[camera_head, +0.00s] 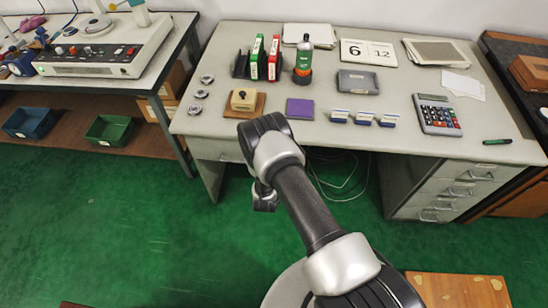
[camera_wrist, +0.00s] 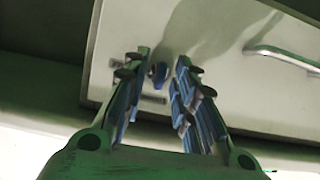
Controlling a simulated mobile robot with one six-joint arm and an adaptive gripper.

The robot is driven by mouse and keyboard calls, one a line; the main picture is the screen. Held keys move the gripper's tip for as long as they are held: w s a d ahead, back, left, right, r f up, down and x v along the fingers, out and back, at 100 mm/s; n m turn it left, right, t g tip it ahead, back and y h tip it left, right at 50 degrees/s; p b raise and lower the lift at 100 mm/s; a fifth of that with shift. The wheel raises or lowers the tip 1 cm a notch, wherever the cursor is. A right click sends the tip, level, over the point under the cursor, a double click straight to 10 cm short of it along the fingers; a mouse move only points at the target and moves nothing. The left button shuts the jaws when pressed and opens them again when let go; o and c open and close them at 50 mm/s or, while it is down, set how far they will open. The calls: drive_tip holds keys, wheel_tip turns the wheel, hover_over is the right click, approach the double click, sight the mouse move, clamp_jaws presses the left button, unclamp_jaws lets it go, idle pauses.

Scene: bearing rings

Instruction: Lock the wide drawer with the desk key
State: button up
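The wide drawer (camera_head: 214,150) shows as a pale front under the left part of the desk top, partly hidden by my arm. In the wrist view a pale drawer front (camera_wrist: 225,65) fills the middle, with a bar handle (camera_wrist: 283,55) at right. A small, dark bluish rounded piece (camera_wrist: 158,72) shows at the front, between my fingertips; I cannot tell whether it is the lock or the key's head. My gripper (camera_wrist: 160,75) is open, its fingers on both sides of this piece with gaps visible. In the head view the fingers are hidden.
The desk top (camera_head: 340,135) holds a calculator (camera_head: 437,115), a purple pad (camera_head: 300,109), a wooden block (camera_head: 243,100) and binders. A drawer stack (camera_head: 452,190) stands under its right side. Cables (camera_head: 340,185) hang beneath. Green floor is free at left.

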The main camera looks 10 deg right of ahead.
drive_tip(key=v, duration=1.2)
idle(0.3)
drive_tip(key=w+a+r+g+y, duration=0.1)
drive_tip(key=w+a+r+y, duration=0.15)
drive_tip(key=r, duration=0.65)
drive_tip(key=w+a+r+g+y, duration=0.15)
drive_tip(key=w+r, duration=0.25)
drive_tip(key=r, duration=0.6)
drive_tip(key=s+r+g+y, duration=0.15)
drive_tip(key=s+r, duration=0.25)
drive_tip(key=r, duration=0.6)
drive_tip(key=s+d+r+n+g, duration=0.2)
drive_tip(key=s+d+r, duration=0.1)
drive_tip(key=s+r, duration=0.8)
drive_tip(key=s+d+r+g, duration=0.1)
drive_tip(key=s+d, duration=0.1)
drive_tip(key=s, duration=0.7)
drive_tip(key=s+d+r+n+g+h, duration=0.1)
drive_tip(key=s+d, duration=0.1)
drive_tip(key=s, duration=0.7)
drive_tip(key=shift+s+d+n, duration=0.25)
drive_tip(key=shift+d+n, duration=0.05)
drive_tip(key=shift+d, duration=0.1)
